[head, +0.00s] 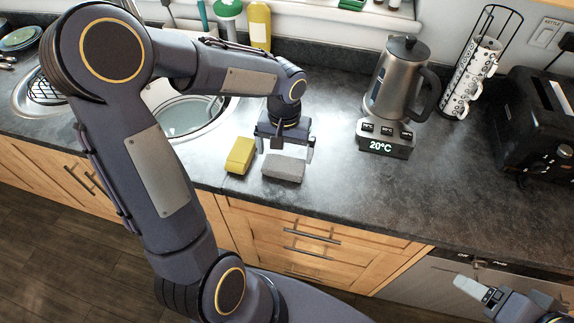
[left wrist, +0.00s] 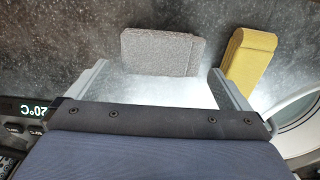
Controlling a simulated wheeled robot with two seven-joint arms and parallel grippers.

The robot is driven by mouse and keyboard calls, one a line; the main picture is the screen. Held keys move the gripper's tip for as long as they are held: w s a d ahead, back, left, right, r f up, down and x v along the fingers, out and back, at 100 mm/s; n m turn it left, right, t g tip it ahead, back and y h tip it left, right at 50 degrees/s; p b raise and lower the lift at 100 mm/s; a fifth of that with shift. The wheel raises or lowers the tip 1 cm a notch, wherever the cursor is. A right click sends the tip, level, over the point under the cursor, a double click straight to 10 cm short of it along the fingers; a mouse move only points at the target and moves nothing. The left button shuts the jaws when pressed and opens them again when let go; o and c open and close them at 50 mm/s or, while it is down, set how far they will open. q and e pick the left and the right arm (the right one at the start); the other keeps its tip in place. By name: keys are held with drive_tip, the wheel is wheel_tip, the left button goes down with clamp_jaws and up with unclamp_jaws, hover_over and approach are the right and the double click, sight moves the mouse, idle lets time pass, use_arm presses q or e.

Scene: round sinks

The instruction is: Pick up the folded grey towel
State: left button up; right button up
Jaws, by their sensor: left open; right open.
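The folded grey towel (head: 284,168) lies flat on the dark counter near its front edge. It also shows in the left wrist view (left wrist: 160,52), ahead of and between my open fingers. My left gripper (head: 286,148) is open and empty, pointing down just above and behind the towel in the head view. In the left wrist view the left gripper's fingers (left wrist: 158,88) stand wide apart, apart from the towel. My right gripper (head: 478,290) is at the lower right, low in front of the cabinets and away from the towel; it holds nothing that I can see.
A yellow sponge (head: 240,155) lies just left of the towel, close to one finger in the left wrist view (left wrist: 248,60). The round sink (head: 190,118) is further left. A kettle (head: 400,80) on its base, a mug rack (head: 476,70) and a black toaster (head: 540,115) stand to the right.

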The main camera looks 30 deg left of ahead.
sight(285, 164)
use_arm(q)
wheel_tip(285, 164, down, 4)
drive_tip(key=shift+f+p, duration=0.25)
drive_tip(key=shift+p, duration=0.15)
drive_tip(key=shift+c, duration=0.3)
drive_tip(key=c, duration=0.6)
drive_tip(key=shift+r, duration=0.15)
